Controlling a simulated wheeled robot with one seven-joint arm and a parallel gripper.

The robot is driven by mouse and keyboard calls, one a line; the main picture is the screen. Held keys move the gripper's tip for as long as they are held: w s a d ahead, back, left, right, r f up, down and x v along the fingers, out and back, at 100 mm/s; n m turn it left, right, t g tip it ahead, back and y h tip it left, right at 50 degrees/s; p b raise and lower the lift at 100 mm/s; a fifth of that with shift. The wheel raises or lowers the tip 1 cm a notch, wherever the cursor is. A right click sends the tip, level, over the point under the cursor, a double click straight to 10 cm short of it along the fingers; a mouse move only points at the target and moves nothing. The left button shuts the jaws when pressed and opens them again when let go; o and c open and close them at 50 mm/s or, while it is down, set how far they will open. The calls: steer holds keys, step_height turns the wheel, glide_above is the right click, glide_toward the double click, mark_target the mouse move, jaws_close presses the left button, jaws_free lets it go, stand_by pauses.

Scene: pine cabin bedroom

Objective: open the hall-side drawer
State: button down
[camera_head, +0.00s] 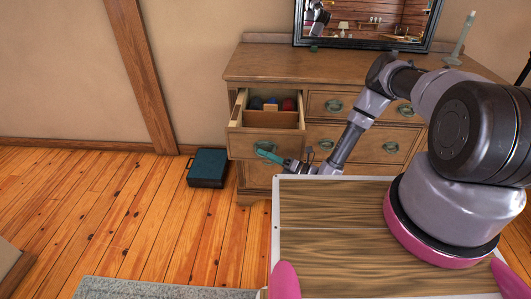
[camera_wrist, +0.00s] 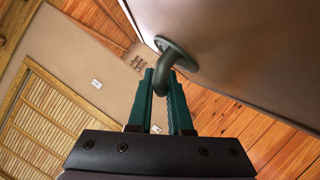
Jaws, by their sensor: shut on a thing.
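The wooden dresser (camera_head: 285,67) stands against the wall. Its upper left drawer (camera_head: 240,141) is pulled out, with several dark and red items and a small tan piece inside. My gripper (camera_head: 266,155) is at the front of this drawer, with its green fingers at the handle. In the wrist view, the drawer's dark ring handle (camera_wrist: 170,62) sits between the tips of my gripper (camera_wrist: 165,90), which is shut on it. The drawer front (camera_wrist: 230,45) fills the upper right there. The handle is mostly hidden by the fingers in the head view.
A dark teal case (camera_head: 208,168) stands on the floor left of the dresser. Other closed drawers (camera_head: 333,104) are to the right. A mirror (camera_head: 365,22) and a candlestick (camera_head: 462,38) are on top. The wood floor (camera_head: 120,200) at left is clear, with a grey rug (camera_head: 160,289) in front.

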steer(key=shift+s, duration=0.25)
steer(key=c, duration=0.8)
jaws_free()
steer(key=shift+c, duration=0.2)
steer(key=shift+d, duration=0.1)
steer(key=v, duration=1)
steer(key=shift+d+f, duration=0.15)
steer(key=shift+d, duration=0.15)
